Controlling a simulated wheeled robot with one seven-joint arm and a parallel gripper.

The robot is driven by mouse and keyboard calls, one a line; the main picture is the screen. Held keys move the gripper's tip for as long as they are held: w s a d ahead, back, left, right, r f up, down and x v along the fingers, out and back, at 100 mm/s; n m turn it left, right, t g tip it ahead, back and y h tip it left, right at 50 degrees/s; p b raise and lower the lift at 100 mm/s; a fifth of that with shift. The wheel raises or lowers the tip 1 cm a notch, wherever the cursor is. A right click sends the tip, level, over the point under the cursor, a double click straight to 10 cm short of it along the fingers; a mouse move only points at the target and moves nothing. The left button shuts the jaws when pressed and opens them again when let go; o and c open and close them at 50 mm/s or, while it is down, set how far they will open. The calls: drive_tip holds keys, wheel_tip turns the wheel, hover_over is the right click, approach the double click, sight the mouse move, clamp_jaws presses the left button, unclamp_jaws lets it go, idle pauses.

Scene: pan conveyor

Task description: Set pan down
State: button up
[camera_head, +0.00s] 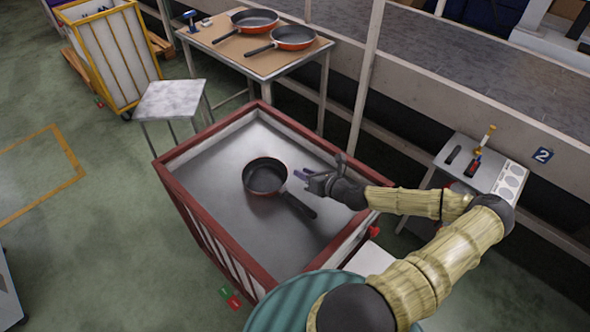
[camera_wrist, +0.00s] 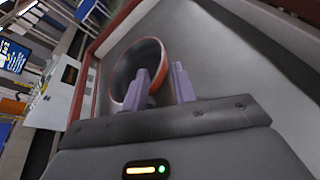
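An orange-red frying pan with a dark inside (camera_head: 264,177) lies upright in the red-framed grey cart (camera_head: 215,232), its dark handle pointing to the lower right. My gripper (camera_head: 299,175) is just right of the pan's rim and appears above the handle, apart from it. In the wrist view the two purple fingers (camera_wrist: 168,88) stand apart with nothing seen between them. The pan (camera_wrist: 122,75) shows beyond the left finger, which covers part of its rim. Its handle cannot be made out there.
Two more orange pans (camera_head: 255,19) (camera_head: 293,37) rest on a table (camera_head: 215,47) behind the cart. A small grey stool (camera_head: 170,99) stands left of it. A conveyor (camera_head: 440,65) runs at the back right, with a small tool stand (camera_head: 455,157) before it. The cart floor around the pan is clear.

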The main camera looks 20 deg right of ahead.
drive_tip(key=shift+v, duration=1.15)
drive_tip(key=shift+c, duration=0.5)
